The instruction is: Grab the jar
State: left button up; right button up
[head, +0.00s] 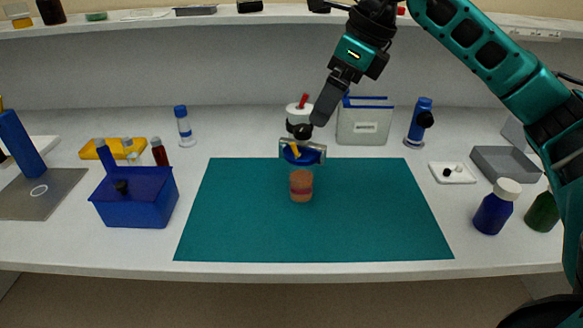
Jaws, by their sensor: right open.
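A small brown jar (301,187) with a reddish band stands upright on the teal mat (380,220), near the middle of its upper half. My right gripper (302,163) reaches in from the upper right and points down just above the jar. Its jaws are open, spread a little wider than the jar, with nothing seen between them. The jar's top edge lies close under the jaws; I cannot tell whether they touch. My left gripper is not in view.
A blue box (136,197) stands left of the mat. A blue bottle with a white cap (494,208) and a green bottle (542,212) stand at right. A white bin (364,122) stands behind the mat. The mat is otherwise clear.

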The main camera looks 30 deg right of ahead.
aim_at(308, 136)
jog(key=x, duration=0.7)
jog(key=shift+a+b, duration=0.1)
jog(key=shift+b, duration=0.2)
jog(key=x, duration=0.5)
jog(key=shift+w, duration=0.25)
jog(key=shift+c, duration=0.2)
jog(key=c, duration=1.6)
